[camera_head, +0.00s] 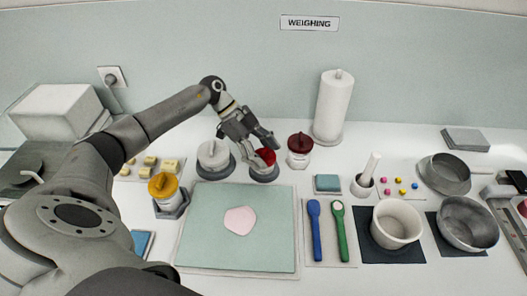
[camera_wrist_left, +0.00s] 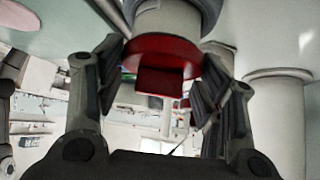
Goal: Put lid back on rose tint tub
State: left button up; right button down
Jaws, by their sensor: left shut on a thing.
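A white tub with a bright red lid (camera_head: 264,158) stands in a dark holder behind the mat; I take it for the rose tint tub, but no label is readable. My left gripper (camera_head: 262,146) reaches down over it from behind and is shut on the red lid. In the left wrist view the lid (camera_wrist_left: 158,52) with its block-shaped knob (camera_wrist_left: 160,82) lies between the two fingers, against the pale tub body (camera_wrist_left: 168,20). I cannot tell whether the lid is fully seated. My right gripper is out of view.
A white-lidded tub (camera_head: 213,153) and a dark-red-lidded tub (camera_head: 299,145) stand close on either side. A yellow-lidded tub (camera_head: 163,185) is at left. A pink patch (camera_head: 239,220) lies on the green mat (camera_head: 215,250). Blue (camera_head: 316,230) and green (camera_head: 340,235) spoons lie right of it.

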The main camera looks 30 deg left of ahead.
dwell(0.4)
pick_arm(q)
jog(key=shift+p, duration=0.35)
jog(key=shift+f, duration=0.25)
dwell(0.8)
jog(key=shift+f+p, duration=0.35)
jog(key=shift+p, duration=0.25)
dwell(0.7)
jog(key=o, duration=0.9)
jog(key=shift+c, duration=0.2)
jog(key=shift+o, duration=1.3)
